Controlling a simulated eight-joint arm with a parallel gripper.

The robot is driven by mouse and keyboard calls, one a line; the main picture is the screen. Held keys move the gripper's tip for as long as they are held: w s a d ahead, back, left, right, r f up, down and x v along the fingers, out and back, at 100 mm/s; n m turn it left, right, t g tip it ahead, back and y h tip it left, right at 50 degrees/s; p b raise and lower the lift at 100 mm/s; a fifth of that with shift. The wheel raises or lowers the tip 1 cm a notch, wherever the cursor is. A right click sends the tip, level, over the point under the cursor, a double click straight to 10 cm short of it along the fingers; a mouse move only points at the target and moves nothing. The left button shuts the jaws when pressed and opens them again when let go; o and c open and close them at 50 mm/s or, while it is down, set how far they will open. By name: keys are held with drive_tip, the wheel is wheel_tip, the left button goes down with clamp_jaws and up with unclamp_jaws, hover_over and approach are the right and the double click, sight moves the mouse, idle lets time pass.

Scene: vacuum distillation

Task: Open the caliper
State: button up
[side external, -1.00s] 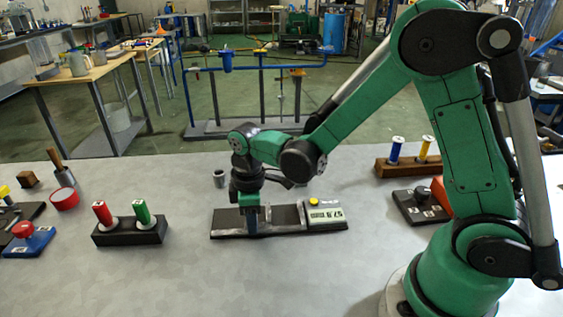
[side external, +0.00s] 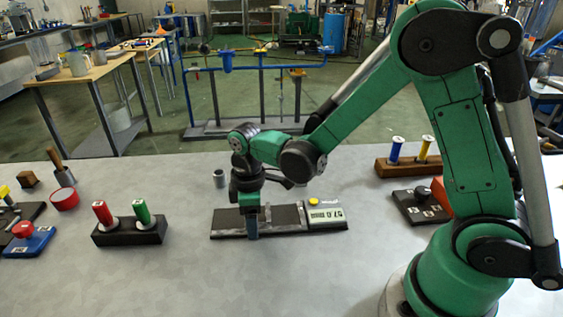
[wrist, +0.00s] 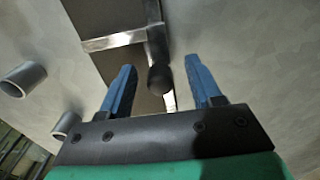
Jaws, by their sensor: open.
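The caliper (side external: 284,217) is a long dark board lying on the table, with a pale display block (side external: 326,215) and a yellow button (side external: 314,201) at its right end. My gripper (side external: 252,233) is low at the caliper's left part, pointing down. In the wrist view, the open gripper (wrist: 161,66) has its blue fingers spread on either side of a round black knob (wrist: 160,79), with gaps between. The caliper board (wrist: 103,15) and a metal bar (wrist: 114,40) show beyond the fingertips. My gripper hides part of the caliper in the side view.
A small grey cup (side external: 219,179) stands behind the caliper. A black block with a red and a green cylinder (side external: 129,233) is to the left. A wooden rack with spools (side external: 408,166) and a dark box (side external: 421,207) are to the right. The front table is clear.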

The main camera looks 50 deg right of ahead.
drive_tip(key=shift+r, duration=3.5)
drive_tip(key=shift+s+d+r, duration=0.1)
drive_tip(key=shift+s+r, duration=0.05)
drive_tip(key=shift+r, duration=0.1)
drive_tip(key=s+d+r+m+t, duration=0.3)
drive_tip(key=s+m+t, duration=0.3)
drive_tip(key=m, duration=0.3)
drive_tip(key=shift+d+r+t, duration=0.25)
drive_tip(key=shift+r+t, duration=0.35)
drive_tip(key=shift+r, duration=0.15)
